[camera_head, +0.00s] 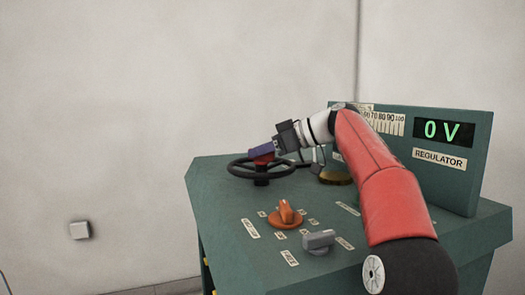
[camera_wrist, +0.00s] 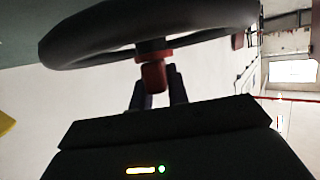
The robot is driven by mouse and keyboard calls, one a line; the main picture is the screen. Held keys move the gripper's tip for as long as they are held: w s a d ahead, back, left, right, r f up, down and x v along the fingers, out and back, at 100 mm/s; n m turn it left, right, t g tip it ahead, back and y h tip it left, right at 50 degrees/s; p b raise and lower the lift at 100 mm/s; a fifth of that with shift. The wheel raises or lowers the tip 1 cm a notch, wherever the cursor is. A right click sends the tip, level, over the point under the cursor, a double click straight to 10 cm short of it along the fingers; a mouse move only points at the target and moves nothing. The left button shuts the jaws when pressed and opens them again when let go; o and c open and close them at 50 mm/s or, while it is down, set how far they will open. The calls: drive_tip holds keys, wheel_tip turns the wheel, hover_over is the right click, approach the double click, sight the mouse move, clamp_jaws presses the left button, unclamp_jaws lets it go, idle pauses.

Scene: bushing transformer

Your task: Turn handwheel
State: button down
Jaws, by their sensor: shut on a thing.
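The black handwheel (camera_head: 239,168) lies flat above the far left part of the green console top. Its dark rim fills the upper part of the wrist view (camera_wrist: 90,45). A red handle (camera_wrist: 153,76) stands on the wheel at its rim. My gripper (camera_head: 264,153) reaches the wheel from the right, and its fingers cover part of the red handle. In the wrist view my gripper (camera_wrist: 157,85) has one finger on each side of the red handle and is shut on it. The wheel's far side is partly hidden by my gripper.
An orange knob (camera_head: 285,214) and a grey knob (camera_head: 319,241) stand on the console top (camera_head: 222,205) in front of the wheel. The upright panel (camera_head: 480,150) at the right carries a dial scale and a display (camera_head: 442,131) reading 0 V. A bare wall stands behind.

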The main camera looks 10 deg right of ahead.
sight(290, 166)
drive_tip(key=shift+r, duration=0.1)
drive_tip(key=c, duration=1.4)
unclamp_jaws()
drive_tip(key=shift+o, duration=0.2)
drive_tip(key=shift+v, duration=3.9)
